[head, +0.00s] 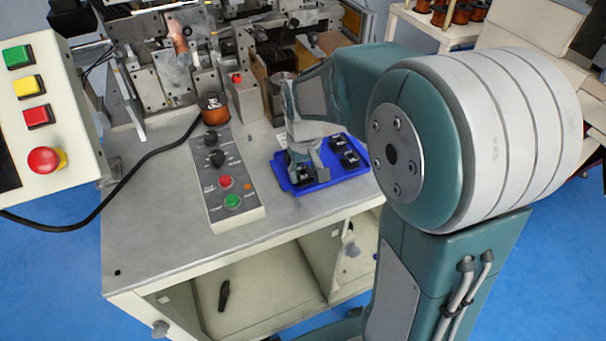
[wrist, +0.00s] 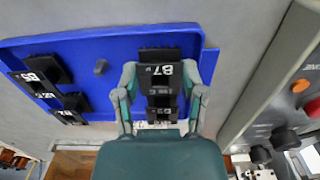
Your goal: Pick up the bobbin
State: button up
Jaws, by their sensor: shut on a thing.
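My gripper (head: 305,158) points down over the blue tray (head: 325,178) on the grey machine top. The label seems to read B7, upside down. The bobbin is at or just above the tray (wrist: 110,40); I cannot tell whether it touches. More black labelled pieces (wrist: 160,101) show between the fingers, nearer my palm. In the head view my gripper hides most of the held bobbin.
Other black labelled pieces (head: 345,150) sit in the tray. A control box (head: 232,180) with knobs and buttons stands left of it. A copper-wound spool (head: 214,108) and winding machinery (head: 180,60) are behind. A large button panel (head: 45,120) is at the left. The front top is clear.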

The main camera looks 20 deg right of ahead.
jog(key=shift+r, duration=0.1)
jog(key=shift+r, duration=0.25)
notch_tip(320, 180, up, 2)
jog(key=shift+r, duration=0.2)
jog(key=s+r, duration=1)
jog(key=s, duration=0.4)
